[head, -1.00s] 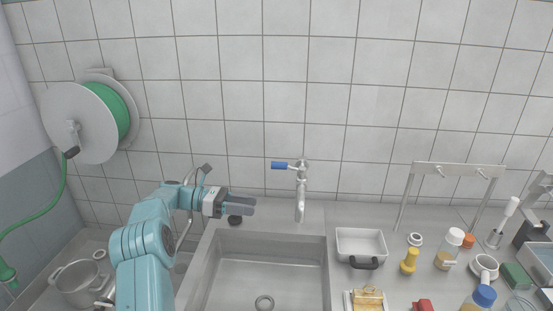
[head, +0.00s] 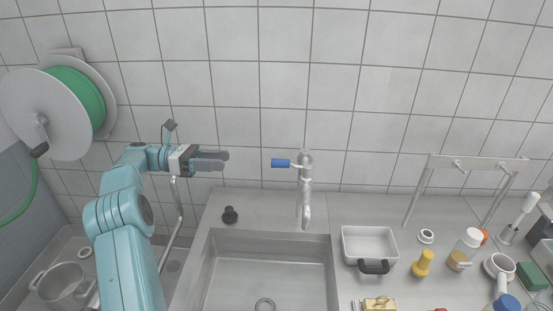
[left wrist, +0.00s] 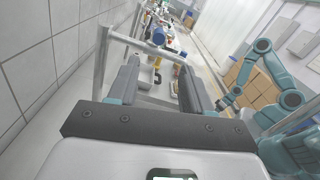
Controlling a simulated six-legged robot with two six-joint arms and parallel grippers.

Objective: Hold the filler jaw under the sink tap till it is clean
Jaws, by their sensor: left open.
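The silver sink tap (head: 305,200) with its blue lever (head: 281,163) stands behind the grey sink basin (head: 265,237). No water shows at its spout. My left gripper (head: 226,161) is to the left of the tap, at about lever height and clear of it. In the left wrist view its two dark jaws (left wrist: 160,78) are apart with nothing held between them. The blue lever (left wrist: 158,37) shows ahead, beyond the jaws. I cannot pick out a separate filler jaw. A teal arm of mine is at the right of the left wrist view; its gripper is too small to judge.
A white tray (head: 369,244), a yellow item (head: 422,264) and several bottles crowd the right counter under a hook rack (head: 478,165). A hose reel (head: 57,112) hangs at left above a pot (head: 62,285).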

